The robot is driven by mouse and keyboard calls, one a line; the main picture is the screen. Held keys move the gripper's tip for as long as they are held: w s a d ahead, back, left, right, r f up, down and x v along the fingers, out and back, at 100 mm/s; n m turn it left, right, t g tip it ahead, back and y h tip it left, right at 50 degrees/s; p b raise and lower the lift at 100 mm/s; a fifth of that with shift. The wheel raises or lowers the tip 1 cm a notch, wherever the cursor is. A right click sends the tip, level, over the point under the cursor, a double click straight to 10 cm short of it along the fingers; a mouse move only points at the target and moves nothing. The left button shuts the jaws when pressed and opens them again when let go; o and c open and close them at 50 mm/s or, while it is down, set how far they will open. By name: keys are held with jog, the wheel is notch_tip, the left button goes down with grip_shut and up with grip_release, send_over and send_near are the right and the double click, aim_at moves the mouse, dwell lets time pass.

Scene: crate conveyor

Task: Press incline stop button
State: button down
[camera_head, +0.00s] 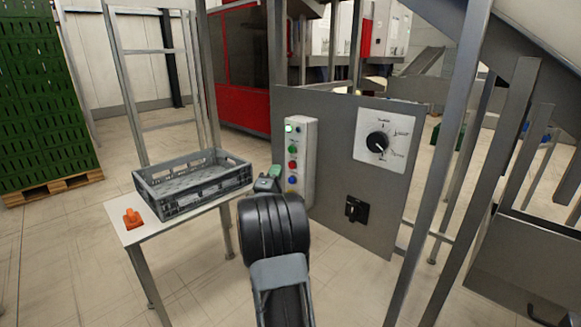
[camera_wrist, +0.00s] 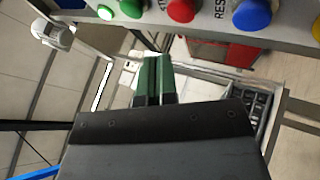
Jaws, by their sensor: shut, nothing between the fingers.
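A light grey button box (camera_head: 309,165) is mounted on the left part of a grey panel. The labels are too small to tell which is the incline stop. My gripper (camera_head: 270,177) is just left of the box's lower part, shut and empty. In the wrist view its green fingers (camera_wrist: 153,82) are together, below and apart from a red button (camera_wrist: 181,9), with a blue button (camera_wrist: 252,15) to the right.
A grey crate (camera_head: 195,188) and an orange object (camera_head: 132,218) are on a white table (camera_head: 125,225) at the left. The panel (camera_head: 345,200) also has a rotary dial (camera_head: 378,142) and a black switch (camera_head: 356,209). Metal posts stand at the right.

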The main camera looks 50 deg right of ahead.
jog(key=shift+d, duration=1)
jog(key=shift+s+d, duration=0.15)
jog(key=shift+d, duration=0.7)
dwell(2.2)
jog(key=shift+a, duration=0.2)
jog(key=shift+a+b, duration=0.4)
jog(key=shift+a, duration=0.25)
jog(key=shift+a, duration=0.1)
jog(key=shift+w+a, duration=0.15)
jog(key=shift+a, duration=1.05)
jog(key=shift+w+a, duration=0.1)
jog(key=shift+a, duration=1.1)
jog(key=shift+r, duration=0.1)
